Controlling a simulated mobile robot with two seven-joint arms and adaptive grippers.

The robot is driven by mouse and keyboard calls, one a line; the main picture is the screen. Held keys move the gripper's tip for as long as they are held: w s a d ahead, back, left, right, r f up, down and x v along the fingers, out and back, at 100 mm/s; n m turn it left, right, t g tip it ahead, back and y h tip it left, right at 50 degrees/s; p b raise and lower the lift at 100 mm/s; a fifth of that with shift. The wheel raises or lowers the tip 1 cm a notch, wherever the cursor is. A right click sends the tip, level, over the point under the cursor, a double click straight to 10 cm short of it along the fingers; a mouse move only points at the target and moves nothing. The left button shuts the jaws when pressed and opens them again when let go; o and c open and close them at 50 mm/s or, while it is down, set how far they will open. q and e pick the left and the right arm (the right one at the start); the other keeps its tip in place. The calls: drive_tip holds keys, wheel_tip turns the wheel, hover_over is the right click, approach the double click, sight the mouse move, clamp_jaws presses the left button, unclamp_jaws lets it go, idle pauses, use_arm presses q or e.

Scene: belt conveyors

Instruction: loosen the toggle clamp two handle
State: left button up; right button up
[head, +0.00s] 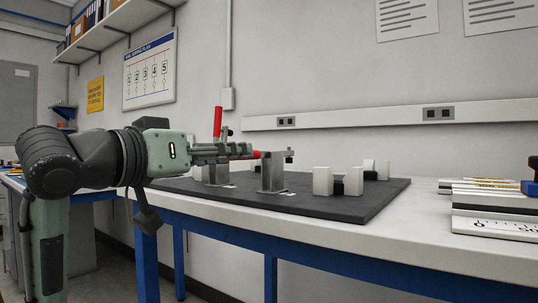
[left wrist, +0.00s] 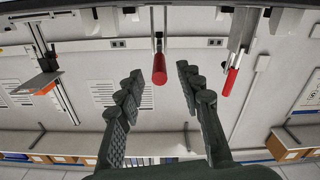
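Two toggle clamps with red handles stand on the dark mat. One red handle (head: 217,122) points straight up behind my left gripper. The other red handle (head: 256,154) lies roughly level, partly hidden at the fingertips, by a grey metal clamp post (head: 272,174). My left gripper (head: 243,151) reaches in from the left. In the left wrist view, its fingers (left wrist: 160,77) are open, one on each side of the level red handle (left wrist: 159,68), with gaps both sides. The upright handle (left wrist: 231,80) is right of the fingers there. No label tells which clamp is number two. My right gripper is not seen.
The dark mat (head: 365,208) lies on a white bench (head: 415,225) with blue legs. White blocks (head: 323,181) stand on the mat right of the clamps. Flat stacked items (head: 490,208) lie at the bench's right. The wall is behind.

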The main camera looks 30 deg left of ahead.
sight(264, 153)
use_arm(q)
drive_tip(key=w, duration=0.7)
drive_tip(key=shift+w+d, duration=0.1)
drive_tip(key=shift+d, duration=0.2)
clamp_jaws()
